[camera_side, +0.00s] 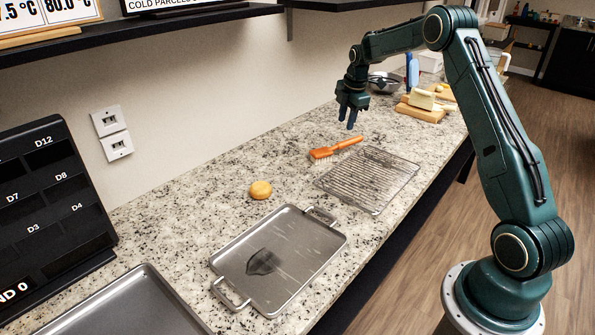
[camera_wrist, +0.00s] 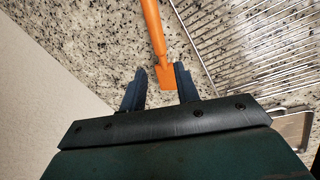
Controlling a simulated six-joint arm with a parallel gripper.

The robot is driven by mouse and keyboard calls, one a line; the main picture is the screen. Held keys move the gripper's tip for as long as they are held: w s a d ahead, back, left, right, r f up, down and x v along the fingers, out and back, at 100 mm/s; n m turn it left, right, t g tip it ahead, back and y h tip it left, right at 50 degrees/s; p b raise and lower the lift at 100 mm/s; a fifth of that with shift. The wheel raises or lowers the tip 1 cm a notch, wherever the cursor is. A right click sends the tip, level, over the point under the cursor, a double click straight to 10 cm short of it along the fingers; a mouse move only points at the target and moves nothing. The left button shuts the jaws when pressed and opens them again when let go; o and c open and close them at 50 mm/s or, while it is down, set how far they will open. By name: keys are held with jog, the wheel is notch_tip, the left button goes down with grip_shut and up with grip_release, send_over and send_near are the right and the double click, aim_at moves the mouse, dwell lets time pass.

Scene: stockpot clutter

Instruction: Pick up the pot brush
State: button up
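The pot brush (camera_side: 335,149) is orange with pale bristles and lies on the speckled counter beside the wire rack. In the wrist view its orange handle (camera_wrist: 153,28) runs up to the top edge, and its wider head (camera_wrist: 167,76) shows just beyond and between the fingertips. My gripper (camera_side: 352,119) is above the counter, apart from the brush, pointing down. In the wrist view my gripper (camera_wrist: 160,78) has its two fingers spread with nothing between them at their own height.
A wire rack (camera_side: 370,180) lies right next to the brush. A yellow round item (camera_side: 260,190) and a metal tray with handles (camera_side: 318,262) are nearer. A metal bowl (camera_side: 384,83) and a cutting board (camera_side: 420,112) stand farther back. The wall borders the counter's left side.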

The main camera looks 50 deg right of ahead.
aim_at(341, 145)
jog(key=shift+w+d+f, duration=0.1)
jog(key=shift+w+f, duration=0.1)
jog(key=shift+f, duration=0.8)
jog(key=shift+w+d+f, duration=0.1)
jog(key=shift+w+f, duration=0.05)
jog(key=shift+f, duration=0.9)
jog(key=shift+w+f, duration=0.2)
jog(key=shift+f, duration=0.8)
jog(key=shift+w+d+f, duration=0.1)
jog(key=shift+w+f, duration=0.05)
jog(key=shift+f, duration=0.7)
jog(key=shift+w+d+f, duration=0.15)
jog(key=shift+f, duration=0.7)
jog(key=shift+w+d+f, duration=0.1)
jog(key=shift+w+f, duration=0.05)
jog(key=shift+f, duration=0.7)
grip_shut()
